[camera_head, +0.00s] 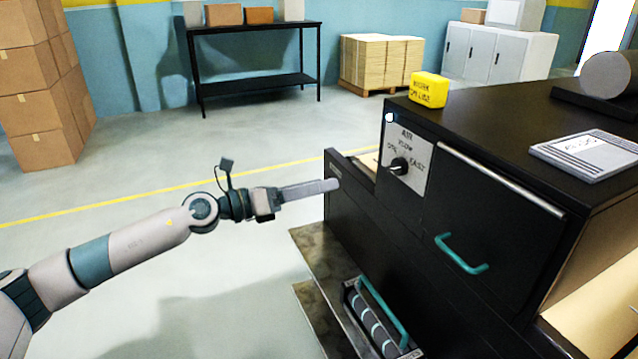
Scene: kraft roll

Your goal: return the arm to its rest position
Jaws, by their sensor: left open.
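My left arm (140,243) comes in from the lower left and reaches nearly level to the right. My left gripper (325,187) is open and points at the near left side of a black machine (400,240). Its fingers show side-on and overlap, so the gap between them is hidden. No object shows in it. The fingertips are close to the machine's left edge in the picture; I cannot tell whether they touch. My right gripper is not in view.
The machine has a dial panel (405,160), a teal handle (460,255), a yellow block (428,89) and a booklet (590,155) on top. A roller cartridge (372,325) sits low in front. Stacked cartons (40,90) and a black table (250,85) stand behind. Floor left is clear.

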